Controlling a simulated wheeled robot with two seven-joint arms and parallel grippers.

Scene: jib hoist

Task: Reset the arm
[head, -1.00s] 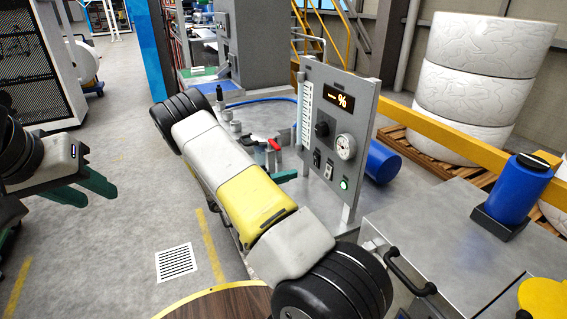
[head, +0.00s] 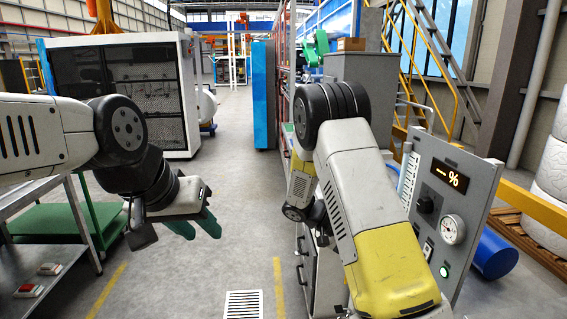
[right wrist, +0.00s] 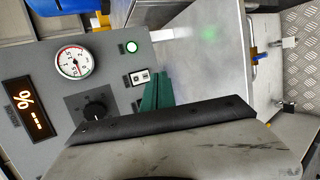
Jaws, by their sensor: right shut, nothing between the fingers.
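My left gripper (head: 204,232) is at the left in the head view, with its two green fingers apart and empty, over the grey floor. My right arm (head: 362,190), white and yellow with black joints, is raised and bent in front of the head camera. It hides my right gripper in that view. In the right wrist view, the green fingers of my right gripper (right wrist: 157,82) are together with nothing between them. They show in front of the edge of the grey control panel (right wrist: 45,60), next to its white switch; I cannot tell whether they touch it.
The control panel (head: 478,192) stands right of my right arm, with a lit display, gauge (head: 453,229), knob and green lamp. A blue cylinder (head: 494,255) lies behind it. A metal table (head: 50,268) stands at left. The middle aisle floor (head: 232,190) is clear.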

